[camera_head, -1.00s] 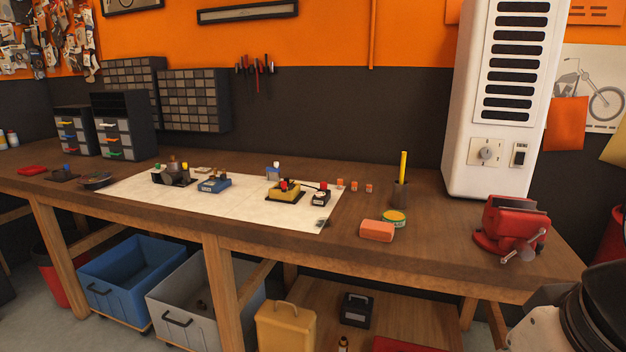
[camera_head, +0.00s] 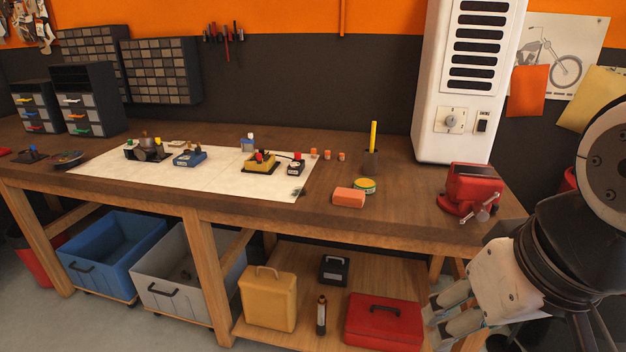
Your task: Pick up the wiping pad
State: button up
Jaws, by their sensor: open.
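The likely wiping pad is an orange, block-shaped pad (camera_head: 349,197) lying flat near the front edge of the wooden workbench. A round green and yellow tin (camera_head: 365,186) stands just behind it, close to or touching it. My gripper (camera_head: 440,322) is at the lower right, in front of the bench and below the level of its top. It is open and empty, with its fingers pointing left and down. It is well apart from the pad.
The workbench (camera_head: 400,221) carries a red vise (camera_head: 472,190) to the right of the pad and a dark holder with a yellow pencil (camera_head: 372,150) behind. A white sheet (camera_head: 220,185) with small devices lies left. A red toolbox (camera_head: 383,322) sits on the lower shelf.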

aim_at(342, 197)
jog(key=i+l+u, duration=0.25)
jog(key=i+l, duration=0.3)
jog(key=i, duration=0.15)
jog(key=i+l+u, duration=0.25)
jog(key=i+l, duration=0.35)
jog(key=l, duration=0.05)
